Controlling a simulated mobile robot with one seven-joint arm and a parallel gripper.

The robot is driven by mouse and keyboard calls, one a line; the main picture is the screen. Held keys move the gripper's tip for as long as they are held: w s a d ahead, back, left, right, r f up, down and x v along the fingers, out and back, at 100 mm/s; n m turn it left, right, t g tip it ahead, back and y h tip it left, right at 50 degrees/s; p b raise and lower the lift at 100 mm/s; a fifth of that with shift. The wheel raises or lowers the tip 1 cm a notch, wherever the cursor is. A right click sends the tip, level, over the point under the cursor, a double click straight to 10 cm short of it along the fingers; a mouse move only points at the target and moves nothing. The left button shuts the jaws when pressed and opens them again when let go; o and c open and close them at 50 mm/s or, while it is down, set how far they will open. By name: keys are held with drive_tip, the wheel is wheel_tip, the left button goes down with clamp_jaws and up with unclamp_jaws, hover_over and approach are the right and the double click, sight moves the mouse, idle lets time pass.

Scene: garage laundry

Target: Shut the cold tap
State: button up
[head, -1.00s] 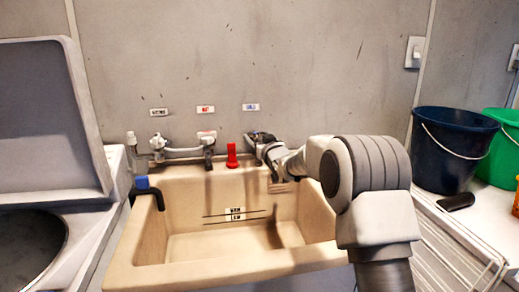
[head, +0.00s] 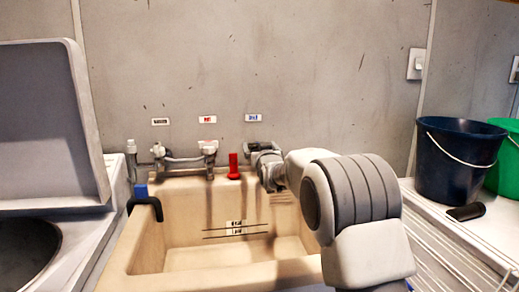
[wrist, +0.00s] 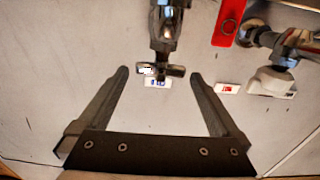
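The cold tap (wrist: 167,28) is at the top middle of the wrist view, with a dark cross-shaped handle (wrist: 174,70) in front of a blue-marked label (wrist: 157,83). My gripper (wrist: 159,74) is open, with one finger on each side of the handle and a visible gap to both. In the head view my gripper (head: 262,155) is at the wall below the blue-marked label (head: 254,118) and hides most of the cold tap. Whether the fingers touch the handle there cannot be told.
A red upright piece (head: 233,167) stands close to the left of my gripper. Further left is another tap (head: 210,150) under a red-marked label (head: 207,120), joined to pipework. The beige sink (head: 160,258) lies below. A dark blue bucket (head: 447,165) stands right.

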drive_tip(key=shift+f, duration=0.1)
drive_tip(key=s+d+p, duration=0.1)
drive_tip(key=s+d, duration=0.2)
drive_tip(key=s, duration=1.4)
drive_tip(key=shift+p, duration=0.35)
drive_tip(key=shift+d, duration=0.1)
drive_tip(key=s+d+f+m+g+h, duration=0.15)
drive_tip(key=s+d+g, duration=0.25)
drive_tip(key=s, duration=0.9)
drive_tip(key=s+d+f+g+h, duration=0.1)
drive_tip(key=s+d+f+g, duration=0.25)
drive_tip(key=s, duration=0.85)
drive_tip(key=s+d+f+m+g+h, duration=0.15)
drive_tip(key=s+d+g, duration=0.35)
drive_tip(key=s, duration=0.8)
wheel_tip(320, 180, up, 22)
drive_tip(key=p, duration=2.2)
drive_tip(key=shift+w+f+n+y, duration=0.25)
drive_tip(key=shift+w+n+y, duration=0.05)
drive_tip(key=shift+w+n, duration=0.15)
